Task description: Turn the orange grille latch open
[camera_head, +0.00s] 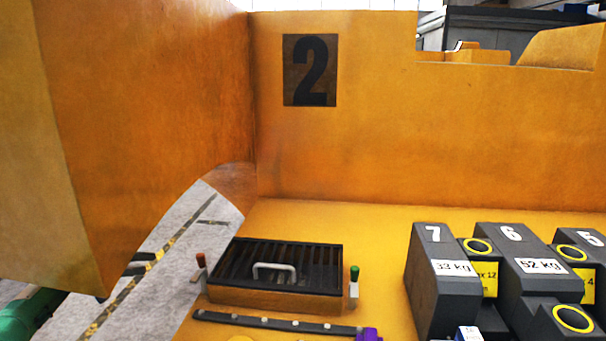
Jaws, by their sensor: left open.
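The orange latch (200,262) stands at the left end of the dark slatted grille (318,256), with an orange-brown knob upright on a pale grey base. The grille has a light grey handle (273,271) in its middle and sits in an orange frame. A green-topped latch (354,276) stands at its right end. What seems to be my left gripper (140,264) shows as two small dark fingers, apart and empty, at the edge of the left orange panel. They are left of the orange latch and not touching it; the rest is hidden. My right gripper is not in view.
Dark weights (443,284) marked 7, 6 and 5 stand at the right. A dark bar (277,323) with several light studs and a purple object (368,335) lie in front of the grille. Orange walls (420,130) rise behind and left. Grey floor shows left.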

